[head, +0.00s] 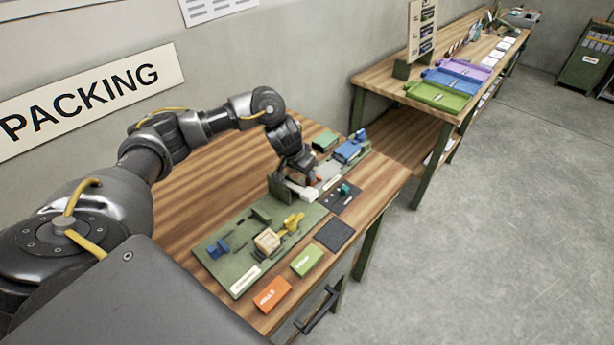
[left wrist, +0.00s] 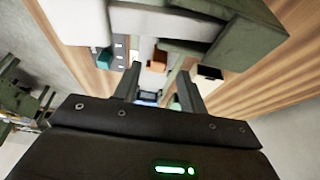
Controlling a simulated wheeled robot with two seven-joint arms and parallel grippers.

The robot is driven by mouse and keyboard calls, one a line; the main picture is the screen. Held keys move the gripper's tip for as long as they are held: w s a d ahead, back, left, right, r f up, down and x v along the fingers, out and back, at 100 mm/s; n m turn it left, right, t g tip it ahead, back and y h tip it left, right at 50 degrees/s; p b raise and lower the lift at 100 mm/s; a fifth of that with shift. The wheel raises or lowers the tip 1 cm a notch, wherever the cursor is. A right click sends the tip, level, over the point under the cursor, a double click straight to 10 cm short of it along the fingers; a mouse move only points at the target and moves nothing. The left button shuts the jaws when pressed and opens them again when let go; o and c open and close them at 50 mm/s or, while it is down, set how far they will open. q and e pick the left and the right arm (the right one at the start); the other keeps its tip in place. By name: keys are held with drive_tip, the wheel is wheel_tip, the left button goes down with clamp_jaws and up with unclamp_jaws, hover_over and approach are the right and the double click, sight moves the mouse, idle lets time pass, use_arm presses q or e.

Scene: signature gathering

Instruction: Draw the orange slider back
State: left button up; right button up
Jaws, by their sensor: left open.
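In the left wrist view a small orange piece (left wrist: 158,59), likely the orange slider, shows just beyond my fingertips, between pale and green fixture parts. My left gripper (left wrist: 158,84) is open, with a gap between its two fingers; I cannot tell whether they touch anything. In the head view my left gripper (head: 300,180) reaches down at the green fixture (head: 282,189) at the back of the bench, and the slider is hidden there. My right gripper is in neither view.
A green board (head: 225,262) with a wooden block (head: 267,240) and yellow clamp (head: 292,222) lies nearer. Orange (head: 271,294) and green (head: 306,260) labelled blocks lie by the front edge. A dark pad (head: 334,234) and a blue block (head: 348,150) are nearby.

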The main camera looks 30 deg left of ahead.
use_arm(q)
drive_tip(key=v, duration=0.7)
drive_tip(key=shift+s+f+p, duration=0.1)
drive_tip(key=shift+p, duration=0.25)
drive_tip(key=shift+f, duration=0.1)
drive_tip(key=x, duration=1)
drive_tip(key=shift+w+f, duration=0.3)
drive_tip(key=shift+w, duration=0.05)
drive_tip(key=shift+w+b, duration=0.2)
drive_tip(key=shift+b, duration=0.3)
